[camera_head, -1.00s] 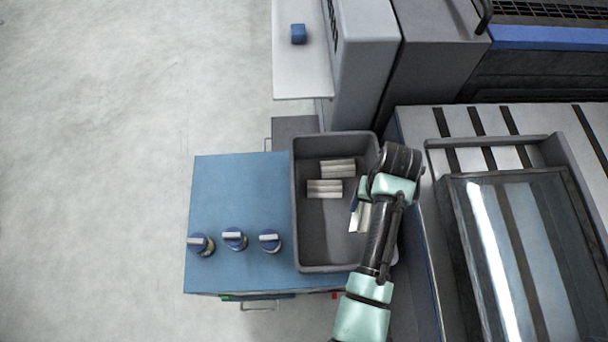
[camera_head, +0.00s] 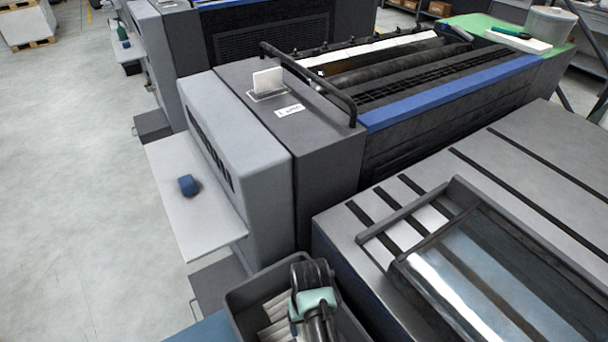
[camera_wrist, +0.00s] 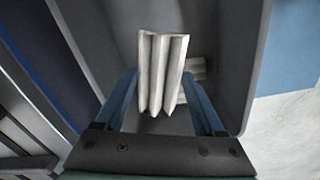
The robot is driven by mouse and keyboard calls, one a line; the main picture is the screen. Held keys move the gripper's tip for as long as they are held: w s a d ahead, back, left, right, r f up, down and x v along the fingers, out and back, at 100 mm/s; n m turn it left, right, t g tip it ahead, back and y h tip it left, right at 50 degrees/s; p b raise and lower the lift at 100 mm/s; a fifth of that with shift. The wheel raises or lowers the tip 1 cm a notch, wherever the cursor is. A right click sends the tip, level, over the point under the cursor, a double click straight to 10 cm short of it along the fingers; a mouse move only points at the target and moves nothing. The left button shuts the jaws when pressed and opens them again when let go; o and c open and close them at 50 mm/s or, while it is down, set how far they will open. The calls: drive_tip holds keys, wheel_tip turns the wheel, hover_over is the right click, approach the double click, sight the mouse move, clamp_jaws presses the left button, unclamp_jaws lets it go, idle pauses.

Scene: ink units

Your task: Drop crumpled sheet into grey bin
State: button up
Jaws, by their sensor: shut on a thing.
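My gripper (camera_wrist: 163,105) shows in the wrist view, with a blue finger on each side of a pale, pleated crumpled sheet (camera_wrist: 160,68). It is shut on that sheet. In the head view my wrist is over the dark grey rectangular bin (camera_head: 246,294) at the bottom edge; the fingers are mostly hidden there. The wrist view shows this bin's grey wall (camera_wrist: 237,60) around the held sheet. Another pale sheet (camera_wrist: 197,68) lies partly hidden behind it.
A grey machine unit (camera_head: 220,125) with a pale shelf (camera_head: 190,215) is left of centre; a blue object (camera_head: 188,185) sits on the shelf. A slatted table (camera_head: 500,180) is at right. A green-topped bench (camera_head: 480,25) is far back. Open floor (camera_head: 80,150) lies at left.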

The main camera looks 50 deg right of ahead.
drive_tip(key=shift+f, duration=0.6)
drive_tip(key=o, duration=1.3)
drive_tip(key=shift+r, duration=0.1)
wheel_tip(320, 180, up, 13)
drive_tip(key=shift+f, duration=0.1)
